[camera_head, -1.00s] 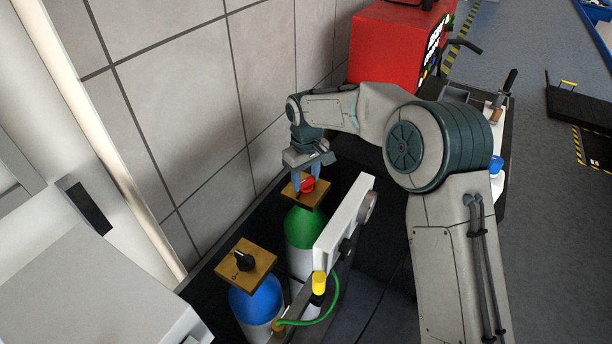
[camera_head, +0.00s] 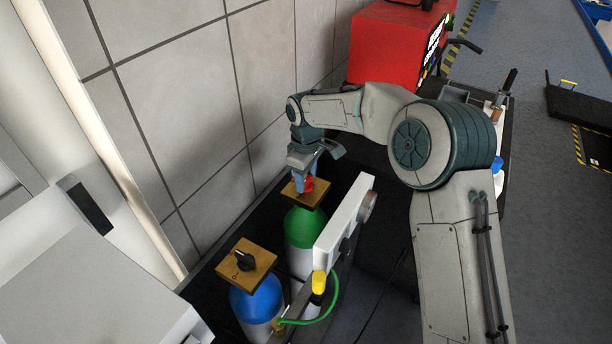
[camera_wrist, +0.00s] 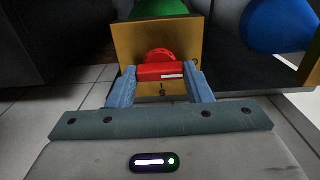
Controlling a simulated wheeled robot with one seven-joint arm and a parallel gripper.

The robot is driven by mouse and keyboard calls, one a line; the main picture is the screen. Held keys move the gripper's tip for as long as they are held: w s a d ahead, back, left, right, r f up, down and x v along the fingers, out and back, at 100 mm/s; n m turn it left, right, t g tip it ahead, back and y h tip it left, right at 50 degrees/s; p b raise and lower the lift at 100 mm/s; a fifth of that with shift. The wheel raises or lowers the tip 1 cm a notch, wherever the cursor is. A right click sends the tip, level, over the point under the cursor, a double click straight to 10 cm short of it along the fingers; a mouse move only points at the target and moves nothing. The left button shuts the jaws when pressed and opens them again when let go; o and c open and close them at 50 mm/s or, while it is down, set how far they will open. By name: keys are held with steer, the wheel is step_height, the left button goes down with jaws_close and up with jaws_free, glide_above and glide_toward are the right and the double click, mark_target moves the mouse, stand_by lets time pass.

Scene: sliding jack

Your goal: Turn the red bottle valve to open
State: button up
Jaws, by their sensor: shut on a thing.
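The red valve (camera_head: 309,184) sits on a square wooden plate (camera_head: 318,202) on top of the green-topped bottle (camera_head: 305,228). My gripper (camera_head: 304,188) reaches down onto the valve from above. In the wrist view the red valve (camera_wrist: 161,69) lies between the two blue fingers of my gripper (camera_wrist: 161,84), which are shut on its handle. A white stripe shows on the handle. The letter S and a small mark show on the plate below the handle, and another mark is at its right edge. The valve's far side is partly hidden.
A blue bottle (camera_head: 257,303) with a black knob (camera_head: 244,261) on its plate stands in front. A white panel (camera_head: 343,222) with a gauge, and a green hose (camera_head: 326,309), are close on the right. A tiled wall (camera_head: 190,95) is on the left and a red box (camera_head: 392,45) behind.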

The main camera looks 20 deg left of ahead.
mark_target(306, 180)
steer(key=shift+a+r, duration=0.1)
steer(key=o, duration=1)
step_height(306, 180, up, 14)
steer(key=shift+f+b, duration=0.1)
steer(key=shift+b, duration=0.35)
